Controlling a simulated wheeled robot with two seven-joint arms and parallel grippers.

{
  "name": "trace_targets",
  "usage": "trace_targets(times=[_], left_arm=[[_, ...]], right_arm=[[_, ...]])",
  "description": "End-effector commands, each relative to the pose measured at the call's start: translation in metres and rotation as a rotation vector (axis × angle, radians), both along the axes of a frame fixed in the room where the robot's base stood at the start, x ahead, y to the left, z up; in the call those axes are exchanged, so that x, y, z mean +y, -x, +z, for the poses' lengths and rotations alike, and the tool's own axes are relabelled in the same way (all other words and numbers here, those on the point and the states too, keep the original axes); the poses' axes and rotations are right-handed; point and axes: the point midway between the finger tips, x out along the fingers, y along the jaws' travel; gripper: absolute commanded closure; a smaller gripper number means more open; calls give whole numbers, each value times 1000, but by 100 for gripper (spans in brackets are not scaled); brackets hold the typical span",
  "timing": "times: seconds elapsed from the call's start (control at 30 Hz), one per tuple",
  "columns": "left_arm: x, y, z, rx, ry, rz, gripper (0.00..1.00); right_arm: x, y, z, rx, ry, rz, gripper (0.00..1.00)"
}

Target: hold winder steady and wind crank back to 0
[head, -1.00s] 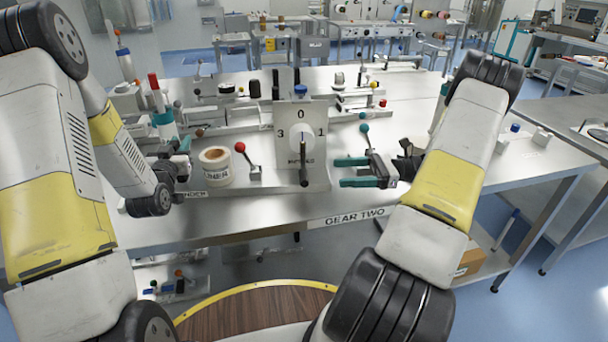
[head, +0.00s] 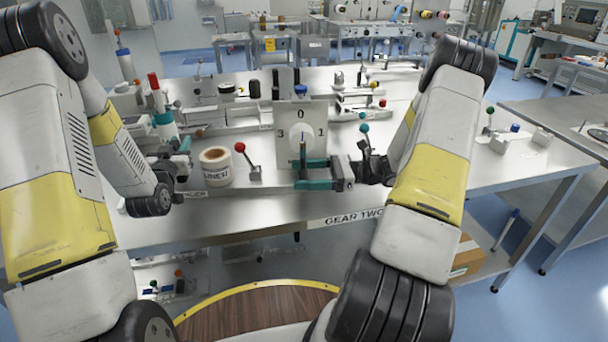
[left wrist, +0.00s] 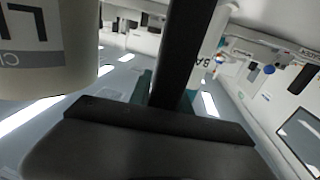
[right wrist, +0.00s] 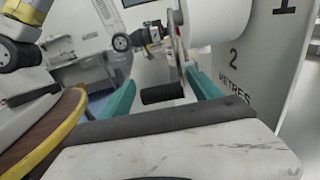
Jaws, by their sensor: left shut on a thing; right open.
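The winder's pale dial plate (head: 287,128) stands upright on the bench with 0 at top, 1 right and 3 left; the right wrist view shows 2 METRES low on the plate (right wrist: 238,70). The crank's dark handle (right wrist: 162,93) is below the round hub (right wrist: 205,22), on the 2 side. My right gripper (head: 306,173) is open, with its teal fingers on either side of the handle. My left gripper (head: 182,160) is shut at the bench's left; a dark bar (left wrist: 184,50) shows between its fingers, but what it belongs to is unclear.
A white labelled roll (head: 216,167) stands beside my left gripper. A red-knobbed lever (head: 247,160) stands between roll and dial. A teal-knobbed lever (head: 364,135) is close to my right gripper. The bench front (head: 250,220) is clear.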

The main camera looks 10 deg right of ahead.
Motion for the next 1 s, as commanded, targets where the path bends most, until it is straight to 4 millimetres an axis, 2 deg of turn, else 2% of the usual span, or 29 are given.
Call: trace_targets(times=[0.03,0.1,0.4,0.47,0.77,1.0], left_arm=[[4,4,-13,35,-3,7,100],[4,4,-13,35,-3,7,100],[4,4,-13,35,-3,8,100],[4,4,-13,35,-3,8,100],[4,4,-13,35,-3,9,100],[4,4,-13,35,-3,9,100]], right_arm=[[0,0,0,0,0,0,27],[0,0,0,0,0,0,31],[0,1,0,0,0,2,90],[0,1,0,0,-1,2,100],[-1,2,0,2,15,5,100],[-8,3,2,16,114,7,100]])
